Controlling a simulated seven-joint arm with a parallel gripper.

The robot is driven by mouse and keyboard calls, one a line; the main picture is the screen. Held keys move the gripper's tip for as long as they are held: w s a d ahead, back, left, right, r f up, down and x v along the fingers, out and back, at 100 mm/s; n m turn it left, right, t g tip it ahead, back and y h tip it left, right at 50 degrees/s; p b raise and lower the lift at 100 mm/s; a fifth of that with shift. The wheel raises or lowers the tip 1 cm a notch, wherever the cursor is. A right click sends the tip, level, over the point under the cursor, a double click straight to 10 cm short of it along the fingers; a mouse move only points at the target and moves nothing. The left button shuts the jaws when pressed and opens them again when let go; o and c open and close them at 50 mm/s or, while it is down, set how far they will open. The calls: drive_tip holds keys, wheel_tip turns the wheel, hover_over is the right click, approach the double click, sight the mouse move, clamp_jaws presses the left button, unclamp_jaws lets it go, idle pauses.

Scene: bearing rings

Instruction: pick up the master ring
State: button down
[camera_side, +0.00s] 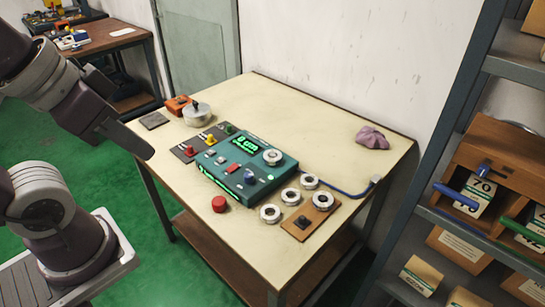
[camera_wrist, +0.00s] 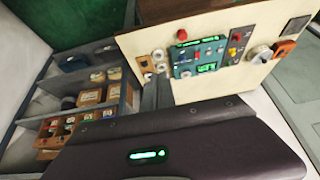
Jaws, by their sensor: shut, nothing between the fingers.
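Several silver rings lie at the front right of the table. One ring (camera_side: 273,157) sits on the teal gauge box (camera_side: 243,176). One ring (camera_side: 323,201) lies on a small wooden board (camera_side: 297,229), and others (camera_side: 291,196) (camera_side: 270,213) (camera_side: 309,182) lie on the tabletop. I cannot tell which is the master ring. My gripper (camera_side: 147,153) is at the left, above and outside the table's left edge, well apart from the rings. It is shut and empty. In the wrist view, its fingers (camera_wrist: 156,94) show dark, and the rings (camera_wrist: 158,56) are small beyond them.
A red button (camera_side: 219,204) stands in front of the gauge box. A purple cloth (camera_side: 371,138) lies back right. Shelves (camera_side: 450,220) stand at the right.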

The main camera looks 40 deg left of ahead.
idle(0.4)
drive_tip(key=c, duration=0.5)
unclamp_jaws()
